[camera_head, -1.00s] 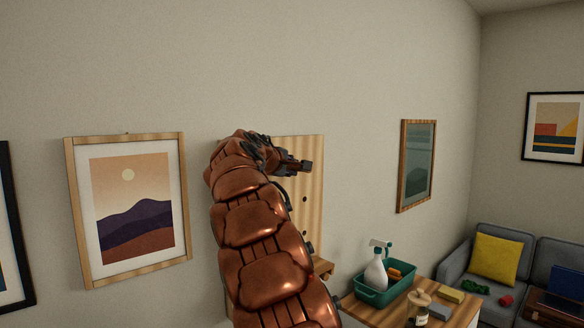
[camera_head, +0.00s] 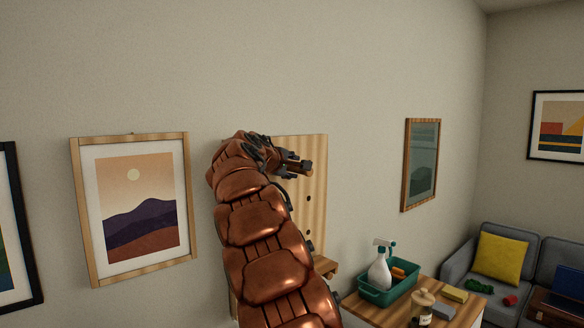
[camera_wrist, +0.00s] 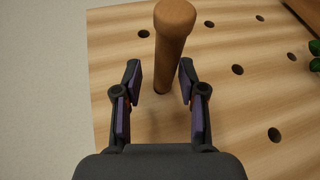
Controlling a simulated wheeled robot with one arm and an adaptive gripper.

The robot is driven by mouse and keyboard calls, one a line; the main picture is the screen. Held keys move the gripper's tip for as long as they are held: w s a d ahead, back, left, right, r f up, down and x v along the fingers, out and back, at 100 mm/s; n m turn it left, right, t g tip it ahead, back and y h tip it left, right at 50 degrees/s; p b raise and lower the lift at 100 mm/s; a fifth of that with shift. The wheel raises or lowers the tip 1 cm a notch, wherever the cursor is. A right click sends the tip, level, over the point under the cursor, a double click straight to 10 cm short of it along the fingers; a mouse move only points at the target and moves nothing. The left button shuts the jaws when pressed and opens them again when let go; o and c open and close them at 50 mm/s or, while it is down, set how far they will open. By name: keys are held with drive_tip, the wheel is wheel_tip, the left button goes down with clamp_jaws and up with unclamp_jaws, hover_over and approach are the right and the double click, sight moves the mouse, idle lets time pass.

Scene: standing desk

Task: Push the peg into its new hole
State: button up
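The wooden peg (camera_wrist: 168,60) stands out from the pegboard (camera_wrist: 110,55) in the wrist view, its round head toward the camera at the top. My gripper (camera_wrist: 159,78) is open, with one dark finger on each side of the peg. A gap shows on the left of the peg; the right fingertip looks very close to it, and I cannot tell if they touch. The peg's base sits at the board between the fingers, and how deep it goes is unclear. In the head view my gripper (camera_head: 300,165) is in front of the upper pegboard (camera_head: 316,205), largely hidden by my arm.
Several empty holes dot the board, such as one hole (camera_wrist: 237,70) right of the peg. A wooden ledge (camera_head: 325,266) juts out low on the board. A wooden table with a green caddy (camera_head: 375,297) and spray bottle (camera_head: 379,272) stands lower right. Framed pictures (camera_head: 137,205) flank the board.

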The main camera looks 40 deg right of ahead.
drive_tip(key=shift+o, duration=0.5)
drive_tip(key=shift+a, duration=0.1)
drive_tip(key=v, duration=1.1)
drive_tip(key=shift+s+a+r, duration=0.15)
drive_tip(key=shift+a+r, duration=0.05)
drive_tip(key=shift+a, duration=0.15)
drive_tip(key=s+a+f+m+g+y, duration=0.1)
drive_tip(key=s+a+f+y, duration=0.2)
drive_tip(key=s+a+f, duration=0.4)
drive_tip(key=s+a+f+m+g+y, duration=0.1)
drive_tip(key=s+a+f+y, duration=0.1)
drive_tip(key=s+f, duration=0.5)
drive_tip(key=s+a+f+m+g+y, duration=0.1)
drive_tip(key=s+a+f+m+y, duration=0.25)
drive_tip(key=f, duration=0.75)
drive_tip(key=s+a+f+g+y, duration=0.2)
drive_tip(key=s+a+f, duration=0.5)
drive_tip(key=s+a, duration=0.2)
drive_tip(key=s+a+f+n+g+y, duration=0.1)
drive_tip(key=s+a+f+g+y, duration=0.1)
drive_tip(key=s+a+f, duration=0.6)
drive_tip(key=s+a+y, duration=0.1)
drive_tip(key=s+a, duration=0.1)
drive_tip(key=s, duration=0.2)
drive_tip(key=shift+s+f, duration=0.3)
drive_tip(key=shift+s, duration=0.05)
